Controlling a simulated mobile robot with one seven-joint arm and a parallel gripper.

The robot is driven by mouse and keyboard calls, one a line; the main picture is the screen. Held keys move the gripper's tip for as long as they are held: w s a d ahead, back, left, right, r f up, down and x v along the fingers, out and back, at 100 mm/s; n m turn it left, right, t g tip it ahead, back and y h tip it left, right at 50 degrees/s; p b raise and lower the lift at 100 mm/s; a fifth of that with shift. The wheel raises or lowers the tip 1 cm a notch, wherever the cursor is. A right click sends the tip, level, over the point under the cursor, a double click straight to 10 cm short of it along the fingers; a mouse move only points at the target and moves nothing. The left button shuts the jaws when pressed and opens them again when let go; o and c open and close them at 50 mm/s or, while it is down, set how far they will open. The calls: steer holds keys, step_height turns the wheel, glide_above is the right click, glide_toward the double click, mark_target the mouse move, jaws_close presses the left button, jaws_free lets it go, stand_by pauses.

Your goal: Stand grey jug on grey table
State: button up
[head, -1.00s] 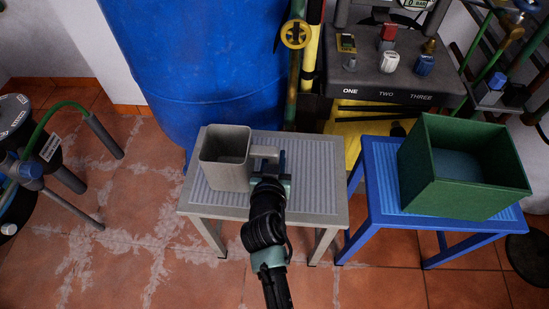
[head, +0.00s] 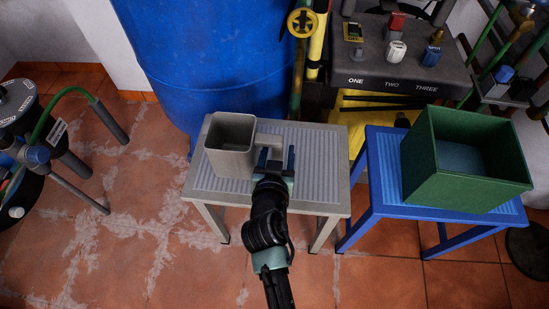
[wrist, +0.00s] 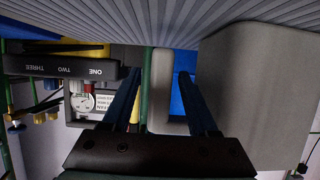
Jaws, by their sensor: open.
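The grey jug (head: 231,160) stands upright on the left half of the grey table (head: 318,180), its open top up and its handle (head: 268,141) pointing right. In the wrist view, which is upside down, the jug (wrist: 255,85) is at the right, with its base at the ribbed table top (wrist: 150,18). My gripper (head: 277,155) is just in front of the handle, with its fingers apart. In the wrist view the handle's upright bar (wrist: 161,85) shows between the two open fingers (wrist: 162,85). Whether either finger touches it cannot be told.
A blue table (head: 360,215) with a green box (head: 465,170) stands to the right, across a narrow gap. A big blue barrel (head: 205,60) is close behind the grey table. A control panel (head: 395,80) stands behind. The grey table's right half is clear.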

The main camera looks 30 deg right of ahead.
steer(key=p+v, duration=0.1)
steer(key=v, duration=0.8)
steer(key=shift+s+a, duration=0.1)
steer(key=shift+a, duration=0.05)
steer(key=shift+r, duration=0.1)
steer(key=w+a+r+n+t+y, duration=0.1)
steer(key=w+a+r+t, duration=0.2)
steer(key=r, duration=0.8)
steer(key=w+a+r+t, duration=0.1)
steer(key=w+r+t, duration=0.25)
steer(key=r, duration=0.85)
steer(key=w+a+r+n+t+y, duration=0.15)
steer(key=w+r, duration=0.25)
steer(key=r, duration=0.7)
steer(key=s+a+r+n+t+y, duration=0.1)
steer(key=s+a+r+t, duration=0.1)
steer(key=r, duration=0.6)
steer(key=s+a+r+n+t+y, duration=0.2)
steer(key=s+r, duration=0.3)
steer(key=r, duration=0.3)
steer(key=s+a+r+n+t+y, duration=0.1)
steer(key=s+a+r+t, duration=0.3)
steer(key=r, duration=0.5)
steer(key=shift+a+y, duration=0.3)
steer(key=shift+y, duration=0.15)
steer(key=shift+r+p, duration=0.2)
steer(key=shift+p, duration=0.15)
